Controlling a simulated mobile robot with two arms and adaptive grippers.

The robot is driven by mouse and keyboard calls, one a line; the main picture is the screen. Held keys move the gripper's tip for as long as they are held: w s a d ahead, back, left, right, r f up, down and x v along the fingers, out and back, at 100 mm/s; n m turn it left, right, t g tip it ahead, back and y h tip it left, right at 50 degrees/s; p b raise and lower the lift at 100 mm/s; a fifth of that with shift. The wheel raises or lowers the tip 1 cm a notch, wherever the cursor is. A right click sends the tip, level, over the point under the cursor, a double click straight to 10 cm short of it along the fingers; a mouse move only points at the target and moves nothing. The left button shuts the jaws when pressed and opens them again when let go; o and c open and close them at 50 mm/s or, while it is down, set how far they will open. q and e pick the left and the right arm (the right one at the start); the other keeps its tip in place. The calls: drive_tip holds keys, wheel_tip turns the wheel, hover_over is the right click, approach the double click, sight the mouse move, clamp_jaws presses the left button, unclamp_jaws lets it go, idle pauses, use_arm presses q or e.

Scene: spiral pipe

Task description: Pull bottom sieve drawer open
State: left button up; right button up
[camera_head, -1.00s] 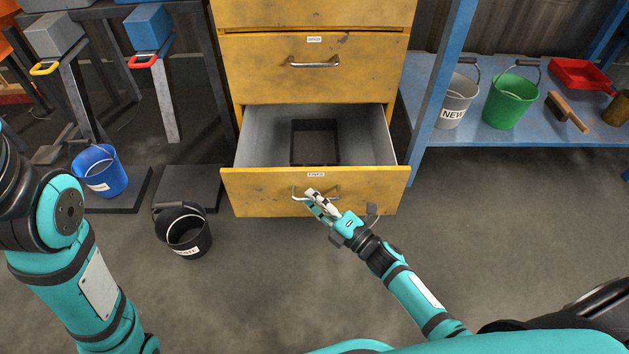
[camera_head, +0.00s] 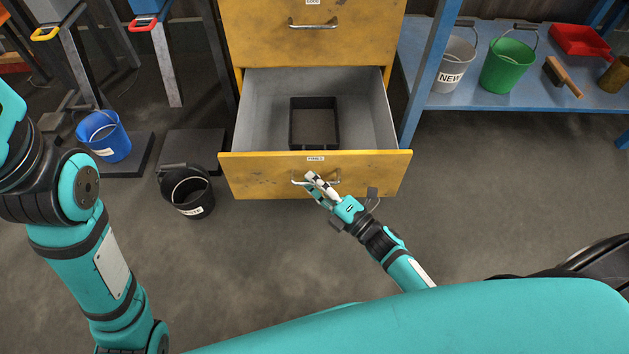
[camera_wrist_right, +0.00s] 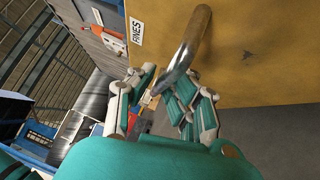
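The bottom drawer (camera_head: 250,176) of the yellow cabinet is pulled well out. Its grey inside shows, with a dark open box (camera_head: 293,125) in it. Its front carries a FINES label, readable in the right wrist view, and a metal bar handle (camera_head: 297,182). My right gripper (camera_head: 314,184) is at this handle. In the right wrist view the handle (camera_wrist_right: 190,40) runs down between the gripper's fingers (camera_wrist_right: 160,90), which close around it; the exact contact is partly hidden. My left arm shows at the left, but its gripper is out of view.
The drawer above (camera_head: 260,40) is shut. A black bucket (camera_head: 187,190) stands on the floor left of the open drawer, and a blue bucket (camera_head: 104,136) farther left. A blue shelf (camera_head: 500,115) with buckets is at the right. The floor before the drawer is clear.

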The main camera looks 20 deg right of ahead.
drive_tip(key=shift+o, duration=0.4)
drive_tip(key=shift+s+d+f, duration=0.1)
drive_tip(key=shift+s+d, duration=0.1)
drive_tip(key=shift+s, duration=0.15)
drive_tip(key=v, duration=1.1)
